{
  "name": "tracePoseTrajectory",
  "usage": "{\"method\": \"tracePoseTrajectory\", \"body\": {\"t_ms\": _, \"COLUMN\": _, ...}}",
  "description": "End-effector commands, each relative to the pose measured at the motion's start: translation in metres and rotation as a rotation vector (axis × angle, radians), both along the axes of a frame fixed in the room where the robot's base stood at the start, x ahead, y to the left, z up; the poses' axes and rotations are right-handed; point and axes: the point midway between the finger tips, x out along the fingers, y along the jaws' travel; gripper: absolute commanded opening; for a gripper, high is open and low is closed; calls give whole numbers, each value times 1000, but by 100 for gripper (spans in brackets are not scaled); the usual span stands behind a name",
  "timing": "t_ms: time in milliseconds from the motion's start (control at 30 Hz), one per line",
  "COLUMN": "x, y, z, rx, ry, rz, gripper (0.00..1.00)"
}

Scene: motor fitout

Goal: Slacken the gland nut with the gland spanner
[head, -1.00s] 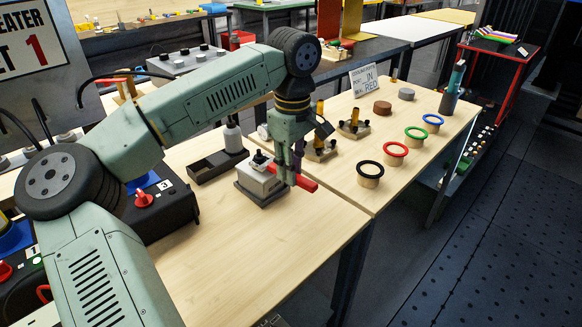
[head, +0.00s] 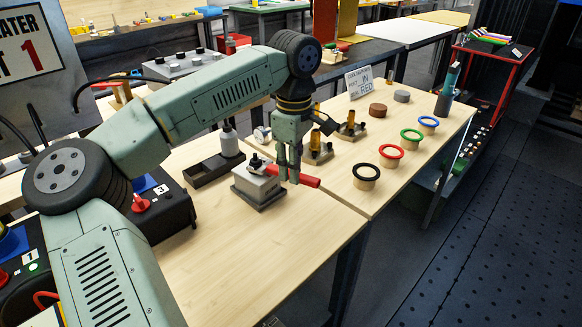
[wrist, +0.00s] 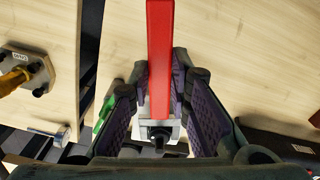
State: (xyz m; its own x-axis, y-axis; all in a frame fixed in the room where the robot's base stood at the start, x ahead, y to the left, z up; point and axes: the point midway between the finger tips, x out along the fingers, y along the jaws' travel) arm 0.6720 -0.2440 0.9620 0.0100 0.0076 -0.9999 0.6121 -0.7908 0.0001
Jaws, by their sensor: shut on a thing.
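A small grey box (head: 252,184) on a dark base stands on the wooden bench, with a black gland fitting (head: 256,163) on top. My gripper (head: 287,176) is just right of the box, pointing down, shut on the gland spanner (head: 308,181), whose red handle sticks out to the right. In the wrist view, the red spanner handle (wrist: 159,50) runs up between the purple-padded fingers of my gripper (wrist: 160,95). The box and black fitting (wrist: 160,137) show below it. The spanner's jaw end is hidden, so I cannot tell whether it sits on the nut.
Brass-topped fittings (head: 317,153) stand close beyond my gripper. Black (head: 366,173), red (head: 391,151), green and blue rings are at the right. The bench front is clear.

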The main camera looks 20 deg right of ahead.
Motion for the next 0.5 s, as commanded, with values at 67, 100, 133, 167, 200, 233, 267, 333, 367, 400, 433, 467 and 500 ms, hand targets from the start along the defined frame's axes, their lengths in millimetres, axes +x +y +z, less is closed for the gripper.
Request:
{"method": "tracePoseTrajectory", "body": {"t_ms": 67, "x": 1, "y": -1, "z": 1, "rx": 0, "ry": -1, "rz": 10, "gripper": 0}}
{"method": "tracePoseTrajectory", "body": {"t_ms": 100, "x": 1, "y": -1, "z": 1, "rx": 0, "ry": -1, "rz": 11, "gripper": 0}}
{"method": "tracePoseTrajectory", "body": {"t_ms": 133, "x": 1, "y": -1, "z": 1, "rx": 0, "ry": -1, "rz": 10, "gripper": 0}}
{"method": "tracePoseTrajectory", "body": {"t_ms": 167, "x": 1, "y": -1, "z": 1, "rx": 0, "ry": -1, "rz": 10, "gripper": 0}}
{"method": "tracePoseTrajectory", "body": {"t_ms": 200, "x": 1, "y": -1, "z": 1, "rx": 0, "ry": -1, "rz": 10, "gripper": 0}}
{"method": "tracePoseTrajectory", "body": {"t_ms": 233, "x": 1, "y": -1, "z": 1, "rx": 0, "ry": -1, "rz": 10, "gripper": 0}}
{"method": "tracePoseTrajectory", "body": {"t_ms": 267, "x": 1, "y": -1, "z": 1, "rx": 0, "ry": -1, "rz": 10, "gripper": 0}}
{"method": "tracePoseTrajectory", "body": {"t_ms": 333, "x": 1, "y": -1, "z": 1, "rx": 0, "ry": -2, "rz": 13, "gripper": 0}}
{"method": "tracePoseTrajectory", "body": {"t_ms": 367, "x": 1, "y": -1, "z": 1, "rx": 0, "ry": -2, "rz": 16, "gripper": 0}}
{"method": "tracePoseTrajectory", "body": {"t_ms": 400, "x": 1, "y": -2, "z": 1, "rx": 0, "ry": -2, "rz": 23, "gripper": 0}}
{"method": "tracePoseTrajectory", "body": {"t_ms": 433, "x": 2, "y": -2, "z": 1, "rx": 0, "ry": -1, "rz": 29, "gripper": 0}}
{"method": "tracePoseTrajectory", "body": {"t_ms": 467, "x": 2, "y": -3, "z": 1, "rx": 0, "ry": -1, "rz": 36, "gripper": 0}}
{"method": "tracePoseTrajectory", "body": {"t_ms": 500, "x": 3, "y": -4, "z": 1, "rx": 0, "ry": -1, "rz": 48, "gripper": 0}}
